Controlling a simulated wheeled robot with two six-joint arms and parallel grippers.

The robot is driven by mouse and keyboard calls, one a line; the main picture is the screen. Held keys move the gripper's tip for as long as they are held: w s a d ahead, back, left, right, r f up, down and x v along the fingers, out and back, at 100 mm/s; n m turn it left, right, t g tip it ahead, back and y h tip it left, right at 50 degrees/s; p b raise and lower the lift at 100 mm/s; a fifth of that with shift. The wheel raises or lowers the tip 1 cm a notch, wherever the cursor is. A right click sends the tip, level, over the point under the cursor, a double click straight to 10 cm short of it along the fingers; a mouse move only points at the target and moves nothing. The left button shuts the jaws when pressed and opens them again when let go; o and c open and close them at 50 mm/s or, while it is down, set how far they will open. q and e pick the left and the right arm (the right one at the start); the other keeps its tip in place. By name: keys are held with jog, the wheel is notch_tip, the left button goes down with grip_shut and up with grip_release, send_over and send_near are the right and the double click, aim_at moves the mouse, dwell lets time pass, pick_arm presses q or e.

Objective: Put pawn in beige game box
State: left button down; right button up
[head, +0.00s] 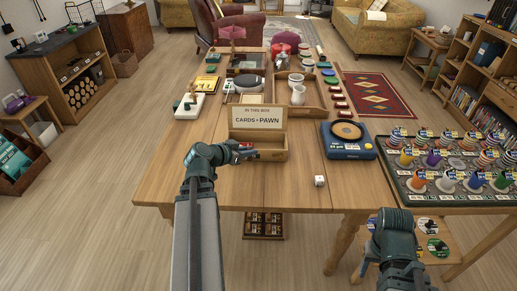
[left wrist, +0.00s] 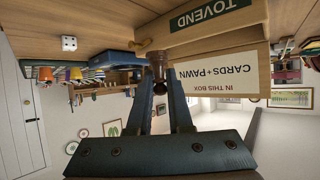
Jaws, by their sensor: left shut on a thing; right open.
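The beige game box (head: 272,155) stands open near the table's front edge, with a raised sign (head: 257,119) reading "IN THIS BOX CARDS + PAWN". In the left wrist view, which is upside down, its front wall (left wrist: 218,22) reads "TOVEND" and the sign (left wrist: 222,76) shows behind. My left gripper (head: 243,151) is at the box's left front. In the left wrist view its fingers (left wrist: 161,84) are shut on a dark brown pawn (left wrist: 158,63), close to the box; contact cannot be told. My right gripper (head: 385,259) is low at the right, open, away from the box.
A white die (head: 319,181) lies on the table right of the box. White cups (head: 298,94) stand behind the box. The table's left front is clear.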

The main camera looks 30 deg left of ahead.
pick_arm(q)
jog(key=r+b+x, duration=0.1)
jog(key=x, duration=0.4)
jog(key=w+a+r+b+x, duration=0.1)
jog(key=b+x, duration=0.1)
jog(key=x, duration=0.4)
jog(key=w+a+r+b+x, duration=0.1)
jog(key=b+x, duration=0.1)
jog(key=x, duration=0.3)
jog(key=shift+w+f, duration=0.1)
jog(key=shift+f+b, duration=0.65)
jog(key=c, duration=0.8)
grip_release()
jog(key=shift+r, duration=0.1)
jog(key=shift+c, duration=0.2)
